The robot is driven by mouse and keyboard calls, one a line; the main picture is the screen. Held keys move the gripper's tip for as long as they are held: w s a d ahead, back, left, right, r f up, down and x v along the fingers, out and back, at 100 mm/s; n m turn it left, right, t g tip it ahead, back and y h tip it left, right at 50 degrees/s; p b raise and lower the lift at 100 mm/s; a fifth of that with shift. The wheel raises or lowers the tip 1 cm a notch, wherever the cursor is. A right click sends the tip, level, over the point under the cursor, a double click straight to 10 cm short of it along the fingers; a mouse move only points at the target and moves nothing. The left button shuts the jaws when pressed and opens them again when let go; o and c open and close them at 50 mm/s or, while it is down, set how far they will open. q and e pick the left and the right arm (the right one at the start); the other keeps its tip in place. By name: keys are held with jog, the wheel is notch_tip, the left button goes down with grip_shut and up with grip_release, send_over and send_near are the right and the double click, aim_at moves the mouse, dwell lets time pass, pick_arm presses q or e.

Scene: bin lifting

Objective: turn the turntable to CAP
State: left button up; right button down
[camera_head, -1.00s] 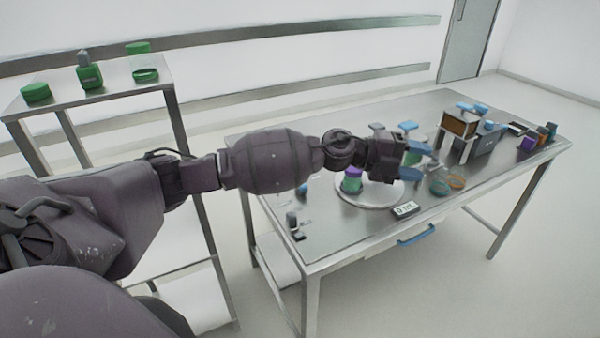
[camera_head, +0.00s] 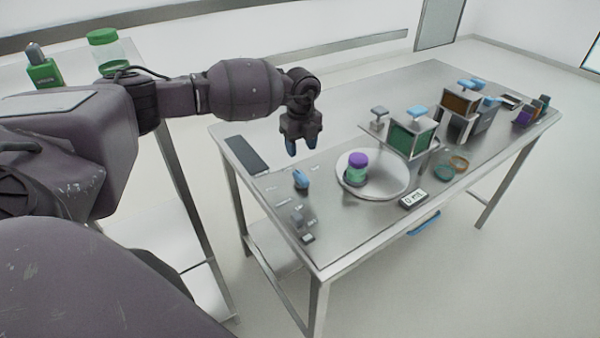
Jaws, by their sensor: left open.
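The turntable (camera_head: 386,186) is a round pale grey disc on the metal table. A green jar with a purple lid (camera_head: 357,166) stands upright toward its left side. No CAP mark can be made out at this size. A small white box with a dark display (camera_head: 414,199) sits at the disc's front right edge. My left gripper (camera_head: 305,150) is open, empty and pointing down, with blue fingertips. It hangs above the table, left of and behind the turntable, apart from the jar. My right gripper is not in view.
A green-fronted station with a blue-topped knob (camera_head: 412,136) stands behind the turntable, and an orange-brown one (camera_head: 461,104) stands further right. Teal and orange rings (camera_head: 459,163) lie nearby. A blue object (camera_head: 301,179) and a dark flat pad (camera_head: 246,154) lie on the left.

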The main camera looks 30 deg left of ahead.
aim_at(302, 175)
pick_arm(q)
jog(key=shift+d+f+n+b, duration=0.1)
jog(key=shift+f+n+b, duration=0.25)
jog(key=shift+f, duration=0.25)
notch_tip(302, 175, down, 9)
jog(key=b, duration=0.5)
jog(key=shift+s+b, duration=0.1)
jog(key=shift+b, duration=0.2)
jog(key=shift+f, duration=0.35)
jog(key=shift+c, duration=1)
jog(key=c, duration=0.7)
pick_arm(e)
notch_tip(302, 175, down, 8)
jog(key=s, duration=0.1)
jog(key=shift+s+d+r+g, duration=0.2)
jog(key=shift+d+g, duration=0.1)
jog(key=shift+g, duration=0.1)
